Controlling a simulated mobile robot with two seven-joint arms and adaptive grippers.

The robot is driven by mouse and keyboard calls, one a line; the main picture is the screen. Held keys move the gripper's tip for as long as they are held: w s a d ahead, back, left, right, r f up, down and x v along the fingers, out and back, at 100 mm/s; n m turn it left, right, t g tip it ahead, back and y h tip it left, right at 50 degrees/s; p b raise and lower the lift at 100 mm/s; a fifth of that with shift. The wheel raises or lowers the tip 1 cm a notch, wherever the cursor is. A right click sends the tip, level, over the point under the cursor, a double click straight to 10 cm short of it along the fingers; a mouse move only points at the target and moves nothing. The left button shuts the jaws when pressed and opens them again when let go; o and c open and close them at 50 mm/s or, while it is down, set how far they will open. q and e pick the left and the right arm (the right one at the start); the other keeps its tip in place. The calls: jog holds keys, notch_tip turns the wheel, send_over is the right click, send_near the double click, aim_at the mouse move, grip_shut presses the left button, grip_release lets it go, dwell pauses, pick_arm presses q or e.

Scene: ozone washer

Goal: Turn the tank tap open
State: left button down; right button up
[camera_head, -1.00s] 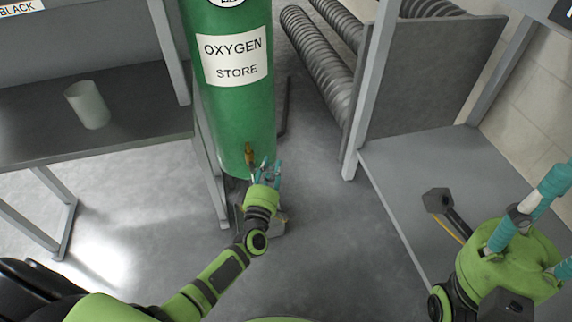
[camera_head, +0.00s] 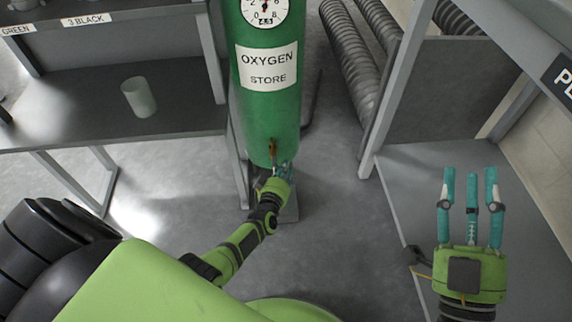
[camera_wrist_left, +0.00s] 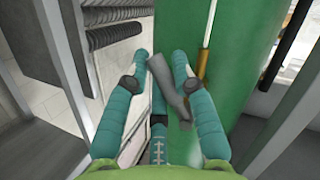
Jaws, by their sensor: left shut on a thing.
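The green tank (camera_head: 265,112) labelled "OXYGEN STORE" stands upright in the middle of the head view. A brass tap (camera_head: 272,150) is low on its front; its brass part also shows in the left wrist view (camera_wrist_left: 203,65). My left gripper (camera_head: 284,168) is at the tap, low on the tank. In the left wrist view its teal fingers close around a grey tap lever (camera_wrist_left: 169,88), which slants between them. The fingers partly hide the lever. My right gripper (camera_head: 470,180) is empty at the right, with its fingers spread and straight.
A dial gauge (camera_head: 264,10) is on the tank's upper front. A white cup (camera_head: 138,97) stands on the grey shelf (camera_head: 60,115) at left. A grey frame (camera_head: 395,90) and ribbed hoses (camera_head: 352,50) are at right. The floor in front is clear.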

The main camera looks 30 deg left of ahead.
pick_arm(q)
jog(key=shift+s+a+f+m+g+p, duration=0.2)
jog(key=shift+m+g+p, duration=0.1)
jog(key=shift+m+p, duration=0.2)
jog(key=shift+s+a+f+m+g+y+p, duration=0.2)
jog(key=shift+a+m+g+y+p, duration=0.15)
jog(key=shift+m+p, duration=0.25)
pick_arm(e)
jog(key=w+d+f+m+g+h, duration=0.1)
jog(key=d+f+g+h, duration=0.2)
jog(key=f, duration=0.4)
jog(key=w+d+f+m+g+h, duration=0.1)
jog(key=f+g+h, duration=0.1)
jog(key=f+g, duration=0.35)
pick_arm(q)
jog(key=shift+s+a+f+m+g+y+p, duration=0.2)
jog(key=shift+a+m+g+y+p, duration=0.1)
jog(key=shift+m+p, duration=0.2)
jog(key=shift+s+a+f+m+g+y+p, duration=0.1)
jog(key=shift+s+a+m+g+y+p, duration=0.15)
jog(key=shift+m+p, duration=0.25)
pick_arm(e)
jog(key=s+d+f+g+h, duration=0.2)
jog(key=s+d+f+g, duration=0.2)
jog(key=s+f, duration=0.3)
jog(key=shift+s+d+f+m+g, duration=0.15)
jog(key=shift+s+f+m+g, duration=0.5)
jog(key=shift+f, duration=1.3)
jog(key=shift+w+n, duration=0.25)
jog(key=shift+w, duration=0.05)
